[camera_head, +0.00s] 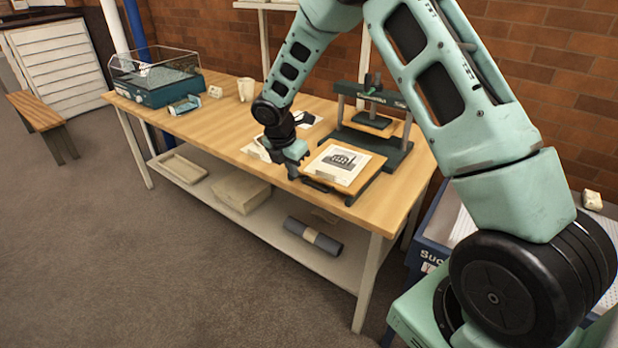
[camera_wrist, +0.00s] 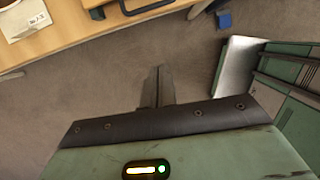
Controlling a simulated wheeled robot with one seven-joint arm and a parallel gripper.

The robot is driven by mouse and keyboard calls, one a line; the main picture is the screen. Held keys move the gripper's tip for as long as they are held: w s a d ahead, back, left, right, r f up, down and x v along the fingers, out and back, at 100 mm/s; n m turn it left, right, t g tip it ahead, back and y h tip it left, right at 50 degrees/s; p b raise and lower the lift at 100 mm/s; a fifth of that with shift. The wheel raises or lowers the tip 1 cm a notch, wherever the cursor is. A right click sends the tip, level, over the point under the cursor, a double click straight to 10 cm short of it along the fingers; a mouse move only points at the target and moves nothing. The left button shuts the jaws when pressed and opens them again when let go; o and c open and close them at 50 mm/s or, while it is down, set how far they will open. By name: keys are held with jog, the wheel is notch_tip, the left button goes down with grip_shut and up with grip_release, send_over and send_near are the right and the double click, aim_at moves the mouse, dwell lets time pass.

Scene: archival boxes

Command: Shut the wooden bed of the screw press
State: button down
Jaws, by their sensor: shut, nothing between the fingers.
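The screw press (camera_head: 392,150) stands at the right part of the workbench, with a dark base, upright posts and a green screw on top. Its wooden bed (camera_head: 376,165) is slid out toward the front edge and carries a white printed sheet (camera_head: 341,163). A dark handle (camera_head: 318,186) is on the bed's front; it also shows at the top of the wrist view (camera_wrist: 146,11). My gripper (camera_head: 293,174) is shut and empty, just left of the bed's front corner, near the handle. Its closed fingers (camera_wrist: 159,73) point over the floor in the wrist view, apart from the handle.
The workbench (camera_head: 222,118) also holds a glass-topped case (camera_head: 165,85), a mug (camera_head: 245,89) and papers. Its lower shelf (camera_head: 262,220) holds boxes and a grey roll (camera_head: 313,236). A blue bin (camera_head: 432,240) stands at the right. The floor in front is clear.

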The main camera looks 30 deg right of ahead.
jog(key=w+d+f+p, duration=0.2)
jog(key=d+f+p, duration=0.1)
jog(key=d+f, duration=0.4)
jog(key=shift+a+p+x, duration=0.2)
jog(key=shift+p+x, duration=0.15)
jog(key=shift+x, duration=1.6)
jog(key=shift+w, duration=0.2)
jog(key=shift+d, duration=0.15)
